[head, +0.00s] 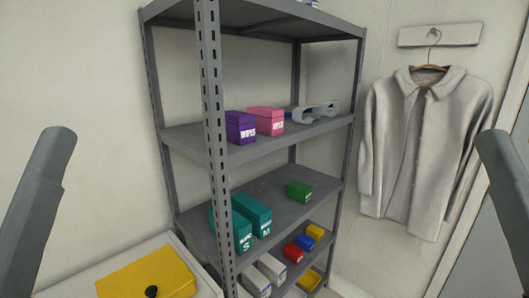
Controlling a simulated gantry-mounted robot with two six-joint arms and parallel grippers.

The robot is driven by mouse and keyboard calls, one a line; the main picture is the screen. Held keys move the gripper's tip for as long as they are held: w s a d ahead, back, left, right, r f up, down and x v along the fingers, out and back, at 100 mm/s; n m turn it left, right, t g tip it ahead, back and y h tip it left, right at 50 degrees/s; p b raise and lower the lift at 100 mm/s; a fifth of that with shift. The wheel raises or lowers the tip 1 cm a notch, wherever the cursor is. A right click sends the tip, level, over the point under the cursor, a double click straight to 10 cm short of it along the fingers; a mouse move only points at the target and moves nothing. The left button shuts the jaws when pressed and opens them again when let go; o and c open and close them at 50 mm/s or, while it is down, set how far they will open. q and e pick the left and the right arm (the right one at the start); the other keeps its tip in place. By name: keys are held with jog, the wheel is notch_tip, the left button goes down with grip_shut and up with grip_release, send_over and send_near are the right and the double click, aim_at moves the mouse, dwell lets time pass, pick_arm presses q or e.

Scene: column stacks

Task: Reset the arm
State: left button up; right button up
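A grey link of my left arm rises along the left edge of the head view. A grey link of my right arm rises along the right edge. Both links stand apart from the shelf and touch nothing that I can see. Neither gripper shows in the head view, so I cannot see their fingers or whether they hold anything.
A grey metal shelf rack (213,120) stands in the middle. It bears a purple box (240,127), a pink box (266,121), teal boxes (252,215) and a green box (299,191). A coat (422,150) hangs right.

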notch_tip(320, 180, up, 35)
jog(key=p, duration=3.1)
jog(key=shift+p, duration=0.35)
